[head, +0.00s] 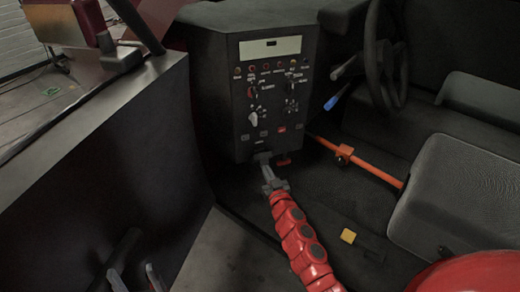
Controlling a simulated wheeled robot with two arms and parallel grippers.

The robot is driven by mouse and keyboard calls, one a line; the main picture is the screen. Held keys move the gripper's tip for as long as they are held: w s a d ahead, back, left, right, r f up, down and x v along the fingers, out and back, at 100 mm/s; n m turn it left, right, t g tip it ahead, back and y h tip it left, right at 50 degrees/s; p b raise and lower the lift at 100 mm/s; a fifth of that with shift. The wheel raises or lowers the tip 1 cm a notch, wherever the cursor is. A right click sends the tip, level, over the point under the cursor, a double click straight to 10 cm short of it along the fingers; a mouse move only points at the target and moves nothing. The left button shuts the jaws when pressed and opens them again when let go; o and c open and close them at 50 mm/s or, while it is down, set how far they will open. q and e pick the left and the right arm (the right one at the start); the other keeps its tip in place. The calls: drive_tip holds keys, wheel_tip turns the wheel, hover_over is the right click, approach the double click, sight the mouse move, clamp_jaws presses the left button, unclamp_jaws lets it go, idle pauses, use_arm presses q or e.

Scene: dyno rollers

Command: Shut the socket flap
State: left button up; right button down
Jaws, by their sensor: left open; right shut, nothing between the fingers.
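A dark control box (226,100) with a pale display strip, lamps, switches and dials stands in the middle of the head view. My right gripper (263,157) is shut and empty, with its fingertips at the lower edge of the box front; I cannot tell whether they touch it. I cannot make out the socket flap for sure; the part at the fingertips is small and partly hidden by the gripper. A small red piece (283,161) shows just right of the fingertips. My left gripper (136,279) is open and empty at the bottom left, cut off by the frame's edge.
A steering wheel (383,60) and a lever with a blue end (336,102) are at the upper right. An orange bar (375,168) runs toward the grey seat (460,190). A dark panel (110,165) fills the left side.

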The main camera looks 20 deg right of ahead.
drive_tip(key=shift+r, duration=0.2)
drive_tip(key=shift+w+r+p, duration=0.25)
drive_tip(key=shift+p, duration=0.05)
drive_tip(key=shift+w, duration=0.1)
idle(0.5)
drive_tip(key=shift+w, duration=0.65)
drive_tip(key=shift+r, duration=0.1)
